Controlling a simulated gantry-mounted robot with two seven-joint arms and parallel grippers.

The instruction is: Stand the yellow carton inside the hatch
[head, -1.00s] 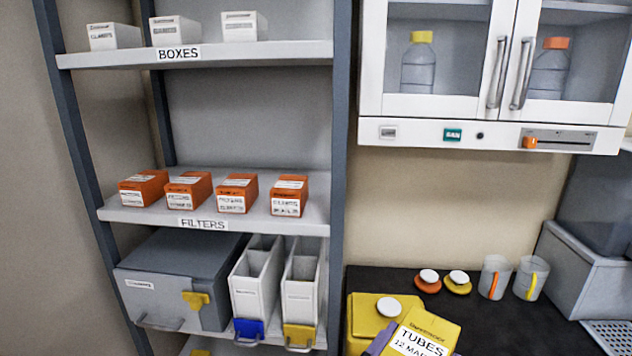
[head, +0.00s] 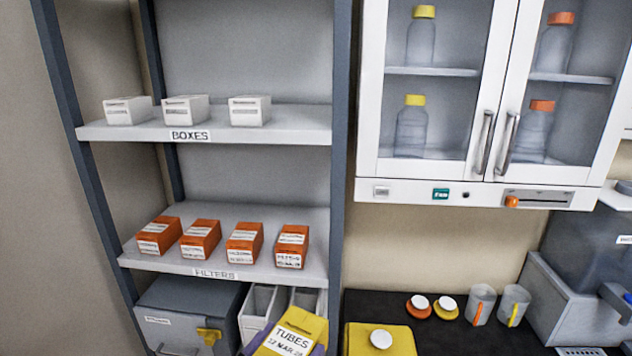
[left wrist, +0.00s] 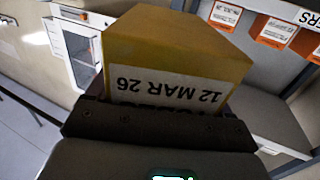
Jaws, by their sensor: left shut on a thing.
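The yellow carton (head: 293,333) with a white "TUBES 12 MAR" label is at the bottom edge of the head view, tilted, in front of the shelf unit's white holders. My left gripper (head: 283,349) is shut on it; only bits of the purple fingers show there. In the left wrist view the carton (left wrist: 180,50) sticks out of the dark jaws (left wrist: 160,122), its date label upside down. My right gripper is not in view. Nothing in view is marked as a hatch. A white wall cabinet (head: 420,188) has its two glass doors shut, with bottles inside.
The shelf unit holds white boxes (head: 185,108), orange filter boxes (head: 200,238) and a grey case (head: 190,305) with a yellow latch. A yellow container (head: 365,342) with a white cap, two capped discs and two cups (head: 513,304) stand on the dark counter (head: 450,335).

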